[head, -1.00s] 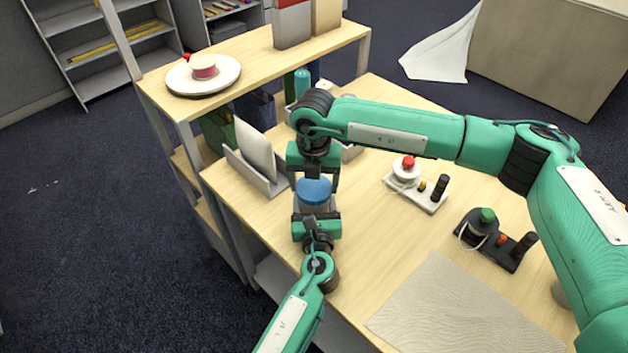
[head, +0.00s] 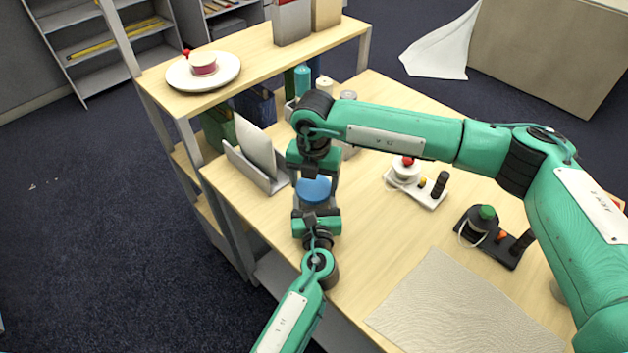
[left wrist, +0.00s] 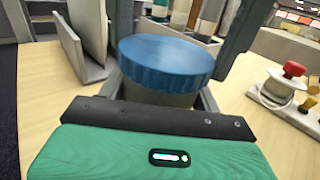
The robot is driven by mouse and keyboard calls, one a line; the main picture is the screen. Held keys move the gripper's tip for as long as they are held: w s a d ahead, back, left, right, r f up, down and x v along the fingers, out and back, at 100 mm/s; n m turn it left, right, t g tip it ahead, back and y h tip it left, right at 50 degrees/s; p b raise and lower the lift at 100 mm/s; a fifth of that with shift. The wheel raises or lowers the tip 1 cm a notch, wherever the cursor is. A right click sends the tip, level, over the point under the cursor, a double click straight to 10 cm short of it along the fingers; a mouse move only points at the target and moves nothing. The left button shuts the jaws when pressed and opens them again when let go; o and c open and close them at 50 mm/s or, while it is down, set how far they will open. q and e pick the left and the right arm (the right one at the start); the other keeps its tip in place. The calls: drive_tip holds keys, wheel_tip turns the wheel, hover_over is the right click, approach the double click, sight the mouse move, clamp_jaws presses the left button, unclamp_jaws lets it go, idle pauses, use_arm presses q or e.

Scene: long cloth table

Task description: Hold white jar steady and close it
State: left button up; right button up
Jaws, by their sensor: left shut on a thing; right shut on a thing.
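The jar (left wrist: 160,97) has a pale greyish body and a wide ribbed blue lid (head: 313,190). It stands near the table's left edge, and the lid also shows in the left wrist view (left wrist: 167,62). The lid sits on top of the body; I cannot tell how tightly. My left gripper (head: 315,212) is shut on the jar body from the front, below the lid. My right gripper (head: 314,180) comes down from above with its fingers on either side of the lid, shut on it. Most of the jar body is hidden by my left gripper.
A holder with a white panel (head: 262,172) stands close left of the jar. A white device with a red knob (head: 405,170) and a dark one with a green knob (head: 485,225) stand to the right. A grey mat (head: 455,310) lies at the front. Shelving (head: 185,120) borders the left.

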drive_tip(key=m, duration=1.3)
drive_tip(key=shift+a, duration=0.1)
drive_tip(key=m, duration=0.3)
drive_tip(key=shift+s+a, duration=0.1)
drive_tip(key=shift+a, duration=0.05)
drive_tip(key=shift+m, duration=1.2)
drive_tip(key=shift+d, duration=0.2)
drive_tip(key=o, duration=1)
drive_tip(key=shift+c, duration=0.2)
